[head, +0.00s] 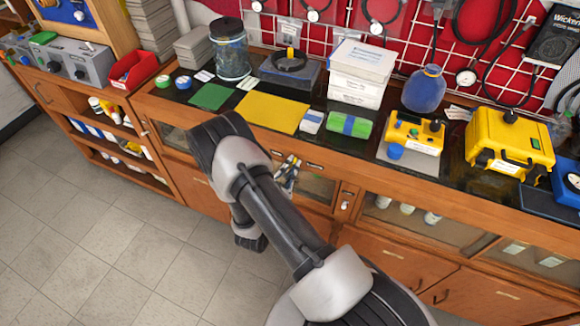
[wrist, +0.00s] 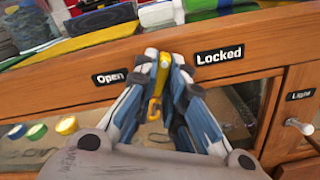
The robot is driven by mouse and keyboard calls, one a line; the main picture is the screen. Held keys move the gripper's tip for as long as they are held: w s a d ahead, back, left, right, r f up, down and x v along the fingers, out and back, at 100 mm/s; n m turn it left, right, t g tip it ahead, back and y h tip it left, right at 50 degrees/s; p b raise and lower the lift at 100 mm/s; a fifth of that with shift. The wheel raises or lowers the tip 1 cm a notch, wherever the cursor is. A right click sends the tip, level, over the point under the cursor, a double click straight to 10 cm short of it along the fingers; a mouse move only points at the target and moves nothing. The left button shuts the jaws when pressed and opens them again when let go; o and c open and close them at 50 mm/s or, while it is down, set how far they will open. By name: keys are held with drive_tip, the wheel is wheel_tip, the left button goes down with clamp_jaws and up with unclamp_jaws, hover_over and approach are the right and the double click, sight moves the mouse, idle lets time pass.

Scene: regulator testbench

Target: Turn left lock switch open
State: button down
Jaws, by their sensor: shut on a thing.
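The yellow lock switch (wrist: 156,92) is on the wooden front rail of the bench, between the black "Open" label (wrist: 114,72) on the left and the black "Locked" label (wrist: 219,55) on the right. My gripper (wrist: 166,66) is shut on the switch, its blue-and-white fingers on both sides of it. The fingers hide part of the switch, so its exact angle is hard to tell. In the head view my gripper (head: 289,172) is at the bench front, partly behind my arm, and the switch cannot be made out there.
A glass-front cabinet with several coloured-lid jars (wrist: 38,132) lies below the rail. A "Light" label (wrist: 301,95) and a small metal knob (wrist: 298,126) are at the right. Yellow cases (head: 505,140) and other items crowd the bench top. The tiled floor (head: 90,235) is clear.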

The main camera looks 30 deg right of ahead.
drive_tip(key=n, duration=0.7)
drive_tip(key=shift+p, duration=0.3)
drive_tip(key=n, duration=0.7)
drive_tip(key=shift+p, duration=0.3)
drive_tip(key=shift+s, duration=0.1)
drive_tip(key=shift+d, duration=0.1)
drive_tip(key=c, duration=1.7)
unclamp_jaws()
drive_tip(key=shift+o, duration=0.2)
drive_tip(key=v, duration=1.2)
